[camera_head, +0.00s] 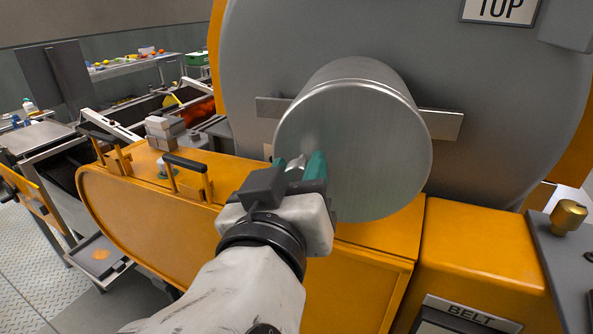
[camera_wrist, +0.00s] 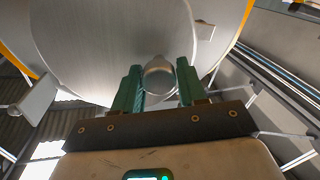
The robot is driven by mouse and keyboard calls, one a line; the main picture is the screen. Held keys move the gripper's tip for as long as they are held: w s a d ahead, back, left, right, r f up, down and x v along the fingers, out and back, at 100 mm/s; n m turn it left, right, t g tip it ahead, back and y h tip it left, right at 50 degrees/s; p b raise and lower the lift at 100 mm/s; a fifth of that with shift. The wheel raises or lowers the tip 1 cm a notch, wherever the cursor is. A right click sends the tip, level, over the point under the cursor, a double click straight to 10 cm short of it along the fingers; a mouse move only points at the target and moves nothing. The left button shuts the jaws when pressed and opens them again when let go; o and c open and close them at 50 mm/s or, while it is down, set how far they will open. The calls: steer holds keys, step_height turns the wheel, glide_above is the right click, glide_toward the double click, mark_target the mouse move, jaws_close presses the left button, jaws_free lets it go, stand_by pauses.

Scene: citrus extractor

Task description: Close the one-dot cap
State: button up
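A silver round cap (camera_head: 348,130) stands out from the large grey disc-shaped face (camera_head: 300,40); no dot mark shows on it, so I cannot tell its number. A small metal knob (camera_wrist: 158,76) sticks out from its front. My gripper (camera_head: 302,168) is at the left part of the cap's front. In the wrist view, its two green fingers (camera_wrist: 160,80) stand on either side of the knob, very close to it. I cannot tell whether both fingers press on the knob. In the head view the gripper hides part of the knob and cap.
A flat metal bar (camera_head: 442,124) shows beside the cap. Below it is an orange housing (camera_head: 330,275) with black handles (camera_head: 185,164). A brass knob (camera_head: 568,216) sits on a grey panel at the right. A shelf with fruit (camera_head: 130,62) is far left.

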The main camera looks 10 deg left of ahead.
mark_target(275, 148)
jaws_close()
steer(key=w+a+h, duration=0.1)
steer(key=w, duration=0.1)
steer(key=w+a+m+h+b, duration=0.1)
steer(key=w, duration=0.1)
steer(key=w+a+m+h+b, duration=0.1)
steer(key=w, duration=0.1)
steer(key=shift+w+a+r+g+h, duration=0.1)
steer(key=shift+w+a+g+h, duration=0.05)
steer(key=shift+a+g+h, duration=0.2)
steer(key=shift+c, duration=0.4)
jaws_free()
steer(key=o, duration=0.5)
steer(key=shift+d, duration=0.1)
steer(key=shift+c, duration=0.2)
steer(key=b+v, duration=0.2)
steer(key=v, duration=0.9)
